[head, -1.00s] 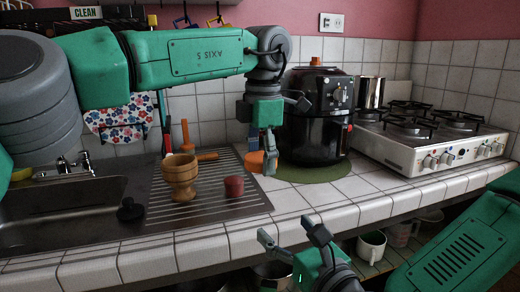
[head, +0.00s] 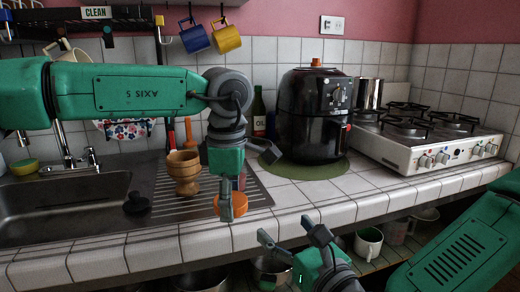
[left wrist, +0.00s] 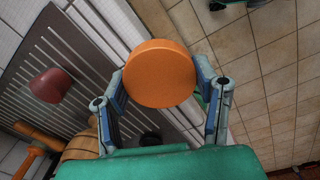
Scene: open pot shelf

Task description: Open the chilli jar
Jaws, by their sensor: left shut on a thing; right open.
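My left gripper (head: 227,207) is shut on an orange round disc (left wrist: 160,73), which looks like a lid. One finger stands on each side of it in the left wrist view. In the head view the orange disc (head: 238,207) is at the counter's front edge, partly behind a finger. I cannot tell whether a jar is under it. A small dark red pot-like object (left wrist: 50,85) stands on the drainer; my gripper mostly hides it in the head view. No chilli label is readable. My right gripper (head: 292,238) is open and empty, low before the counter.
A wooden mortar-like cup (head: 183,172) stands on the ribbed drainer beside the sink (head: 70,205). A black air fryer (head: 313,118) on a green mat and a gas stove (head: 430,138) stand to the right. Pots sit on shelves below.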

